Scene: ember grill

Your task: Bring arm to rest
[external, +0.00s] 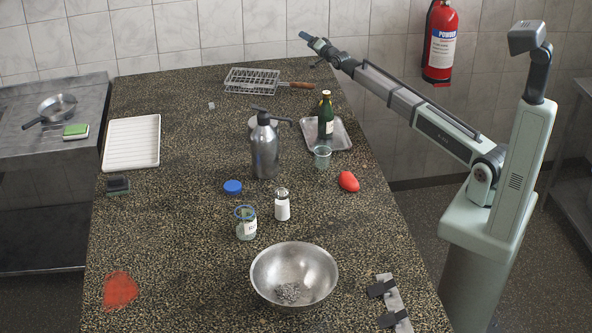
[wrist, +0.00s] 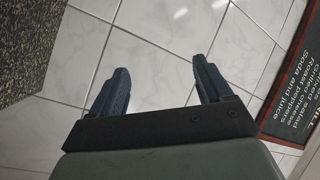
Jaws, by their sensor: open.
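My arm is stretched out from its base at the right of the external view, toward the back of the table. My gripper (external: 306,37) is held high above the back edge of the speckled table (external: 205,240), apart from everything. In the wrist view, my gripper (wrist: 163,88) shows two dark fingers spread wide with nothing between them.
In the wrist view, a dark menu board (wrist: 305,85) stands at the right. Below my gripper on the table are a wire grill basket (external: 250,80), a green bottle (external: 326,115) on a metal tray (external: 343,139), a metal pump bottle (external: 264,150) and a steel bowl (external: 262,285).

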